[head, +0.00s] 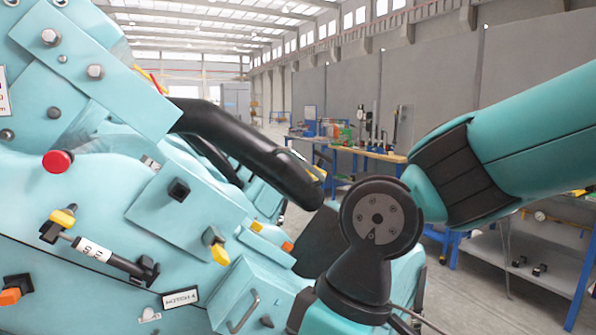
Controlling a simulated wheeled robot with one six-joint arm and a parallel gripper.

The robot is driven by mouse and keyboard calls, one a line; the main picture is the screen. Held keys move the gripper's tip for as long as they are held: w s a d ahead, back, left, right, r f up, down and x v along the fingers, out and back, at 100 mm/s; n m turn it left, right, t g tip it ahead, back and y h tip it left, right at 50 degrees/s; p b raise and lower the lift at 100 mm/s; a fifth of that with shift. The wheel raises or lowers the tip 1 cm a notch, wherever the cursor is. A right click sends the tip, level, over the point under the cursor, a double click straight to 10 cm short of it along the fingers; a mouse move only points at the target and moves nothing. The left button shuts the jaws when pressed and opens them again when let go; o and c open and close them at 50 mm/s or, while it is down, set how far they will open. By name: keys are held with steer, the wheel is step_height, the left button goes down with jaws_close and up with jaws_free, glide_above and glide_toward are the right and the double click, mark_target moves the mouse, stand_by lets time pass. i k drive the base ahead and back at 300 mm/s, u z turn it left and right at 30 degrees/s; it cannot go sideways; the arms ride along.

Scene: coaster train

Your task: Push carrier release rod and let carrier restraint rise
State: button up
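The teal coaster carrier (95,200) fills the left side of the head view. A red round knob (58,161) sticks out of the carrier's side. Below it, a black cylinder (118,262) with a white label lies slanted, with a yellow-ended fitting (62,218) at its upper end. I cannot tell which of these is the release rod. My arm comes in from the right and bends down at a dark joint; my gripper is out of view.
Black knobs and a yellow-tipped fitting (216,246) stick out of the carrier's side panels. A grey handle (243,312) is on the lower box. Workbenches (375,153) with tools stand behind, and a metal table (545,268) stands at right. Floor shows between them.

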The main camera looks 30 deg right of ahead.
mark_target(55, 162)
steer(key=u, duration=1.3)
steer(key=k, duration=0.55)
steer(key=z, duration=1.3)
